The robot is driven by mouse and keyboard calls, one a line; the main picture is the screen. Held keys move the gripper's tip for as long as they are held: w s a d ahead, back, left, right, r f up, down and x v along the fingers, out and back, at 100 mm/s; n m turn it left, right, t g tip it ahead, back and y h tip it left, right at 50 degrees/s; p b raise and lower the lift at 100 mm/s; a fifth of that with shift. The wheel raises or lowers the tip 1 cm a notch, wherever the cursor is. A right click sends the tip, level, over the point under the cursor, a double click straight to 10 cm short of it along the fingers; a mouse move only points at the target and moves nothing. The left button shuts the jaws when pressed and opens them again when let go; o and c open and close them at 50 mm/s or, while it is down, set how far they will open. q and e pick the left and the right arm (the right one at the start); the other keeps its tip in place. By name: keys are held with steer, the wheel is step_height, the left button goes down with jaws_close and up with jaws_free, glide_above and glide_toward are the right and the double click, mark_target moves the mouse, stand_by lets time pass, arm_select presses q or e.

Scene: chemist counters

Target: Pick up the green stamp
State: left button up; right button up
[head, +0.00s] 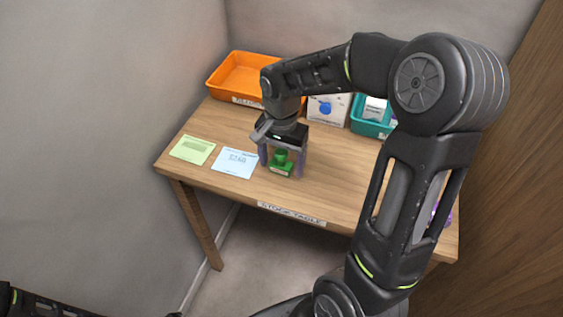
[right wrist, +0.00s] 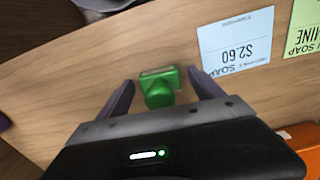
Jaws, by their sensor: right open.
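The green stamp (head: 281,161) stands on the wooden table near its front edge. In the right wrist view the stamp (right wrist: 159,88) lies between the two fingers. My right gripper (head: 282,170) is open and comes down from above, with one finger on each side of the stamp. In the right wrist view a gap shows between the stamp and each finger of the gripper (right wrist: 162,88). In the head view a small dark piece of my left arm shows at the bottom left; its gripper is not seen.
A blue price card (head: 234,163) and a green card (head: 192,150) lie left of the stamp. An orange tray (head: 222,83), a white box (head: 322,109) and a teal bin (head: 366,128) stand at the back. A label (head: 291,214) marks the front edge. Walls close in the table.

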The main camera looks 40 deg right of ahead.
stand_by(0.4)
steer(key=c, duration=1.5)
